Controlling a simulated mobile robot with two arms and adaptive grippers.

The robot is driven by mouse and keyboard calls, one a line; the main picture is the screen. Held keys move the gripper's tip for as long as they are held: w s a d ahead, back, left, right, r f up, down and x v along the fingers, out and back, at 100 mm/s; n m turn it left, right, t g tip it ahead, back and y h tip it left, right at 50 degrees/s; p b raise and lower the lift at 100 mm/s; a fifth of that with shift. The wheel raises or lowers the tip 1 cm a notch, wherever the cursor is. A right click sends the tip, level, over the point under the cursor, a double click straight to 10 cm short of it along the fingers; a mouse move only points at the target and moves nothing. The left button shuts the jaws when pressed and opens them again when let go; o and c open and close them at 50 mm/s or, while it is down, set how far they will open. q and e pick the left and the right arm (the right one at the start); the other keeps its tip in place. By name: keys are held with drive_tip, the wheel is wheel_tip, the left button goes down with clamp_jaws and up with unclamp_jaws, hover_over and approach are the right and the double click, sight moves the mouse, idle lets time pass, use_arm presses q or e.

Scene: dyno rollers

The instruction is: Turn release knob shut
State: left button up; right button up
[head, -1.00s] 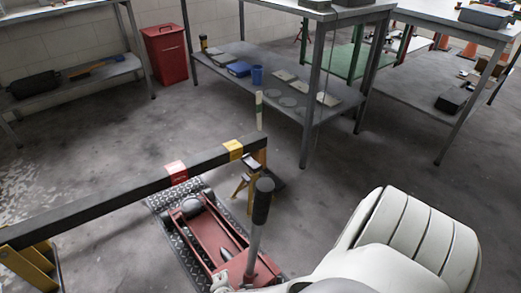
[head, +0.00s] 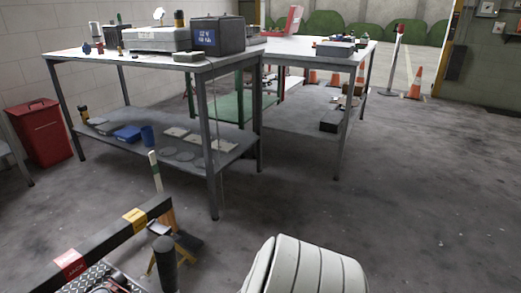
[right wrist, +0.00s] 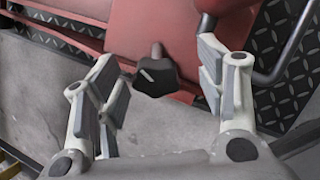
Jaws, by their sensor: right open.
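The release knob is a black lobed knob (right wrist: 156,77) on a short metal stem at the red jack body (right wrist: 135,30) in the right wrist view. My right gripper (right wrist: 156,80) is open, with one finger on each side of the knob and a gap to both. I cannot tell how far the knob is turned. In the head view the jack's black handle grip (head: 166,262) shows at the bottom; the knob is out of that view. My left gripper is not in view.
A black beam with a red band (head: 70,264) and a yellow band (head: 135,214) crosses the lower left. Metal tables with a lower shelf (head: 235,150) stand behind. A red bin (head: 42,132) is at left. The floor at right is clear, with orange cones (head: 415,85) far back.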

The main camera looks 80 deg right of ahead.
drive_tip(key=n+b, duration=0.2)
drive_tip(key=b, duration=0.1)
drive_tip(key=shift+w+f+n+g, duration=0.1)
drive_tip(key=shift+f+n+g, duration=0.2)
drive_tip(key=shift+n, duration=0.1)
drive_tip(key=p+v, duration=0.7)
drive_tip(key=v, duration=0.5)
drive_tip(key=s+d+r+m+y+p, duration=0.1)
drive_tip(key=s+r+m+y+p, duration=0.1)
drive_tip(key=s+m+p, duration=0.8)
drive_tip(key=s+d+r+m+g+y+p, duration=0.1)
drive_tip(key=s+r+m+p, duration=0.1)
drive_tip(key=s+m+p, duration=0.8)
drive_tip(key=shift+s+d+y+p, duration=0.4)
drive_tip(key=shift+s+p, duration=3.35)
drive_tip(key=shift+p, duration=1.95)
